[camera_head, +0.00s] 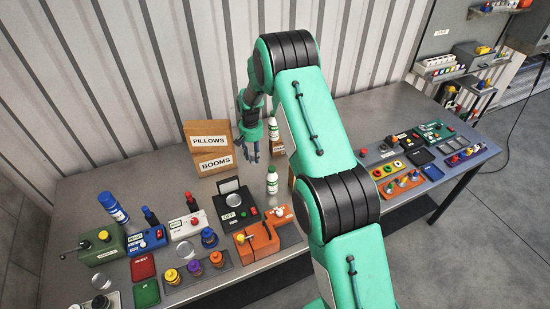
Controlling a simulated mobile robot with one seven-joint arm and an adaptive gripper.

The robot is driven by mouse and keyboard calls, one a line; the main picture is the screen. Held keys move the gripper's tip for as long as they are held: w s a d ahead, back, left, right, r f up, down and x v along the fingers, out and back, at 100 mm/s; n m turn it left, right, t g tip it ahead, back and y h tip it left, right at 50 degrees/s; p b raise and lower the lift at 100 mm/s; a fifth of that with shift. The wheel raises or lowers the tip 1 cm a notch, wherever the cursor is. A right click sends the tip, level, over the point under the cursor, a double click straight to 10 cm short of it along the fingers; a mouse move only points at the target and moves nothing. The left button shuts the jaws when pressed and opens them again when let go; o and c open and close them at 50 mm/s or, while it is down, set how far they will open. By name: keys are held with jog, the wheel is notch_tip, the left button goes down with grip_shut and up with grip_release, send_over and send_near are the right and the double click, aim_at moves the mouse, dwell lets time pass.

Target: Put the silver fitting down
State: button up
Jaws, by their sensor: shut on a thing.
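My gripper (251,157) hangs from the green arm near the back of the grey workbench, just right of the cardboard boxes and left of a white bottle. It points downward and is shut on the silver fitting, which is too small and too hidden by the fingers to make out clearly. The fingers appear to be above the bench surface.
Stacked boxes labelled PILLOWS (208,140) and BOOMS (213,162) stand beside my gripper. White bottles (272,181) stand close on its right. A black device (236,210) and an orange block (258,243) lie in front. Several coloured devices crowd the left bench; bare metal (150,175) shows behind them.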

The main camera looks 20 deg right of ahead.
aim_at(253, 154)
jog(key=shift+r, duration=0.1)
jog(key=shift+r, duration=0.55)
notch_tip(253, 154, up, 3)
jog(key=shift+r, duration=0.15)
jog(key=shift+s+d+r, duration=0.2)
jog(key=shift+s+d, duration=0.05)
jog(key=shift+d, duration=0.3)
jog(key=s+d+r+m+b, duration=0.1)
jog(key=s+d+b, duration=0.6)
jog(key=s+d, duration=1.6)
jog(key=s+d+f+b, duration=0.1)
jog(key=s+d+b, duration=0.1)
jog(key=s+d, duration=0.4)
jog(key=s+d+b, duration=0.1)
jog(key=s+d, duration=0.2)
jog(key=s, duration=0.6)
notch_tip(253, 154, down, 10)
jog(key=shift+w+m, duration=0.2)
jog(key=shift+m, duration=0.1)
jog(key=shift+d+r, duration=0.1)
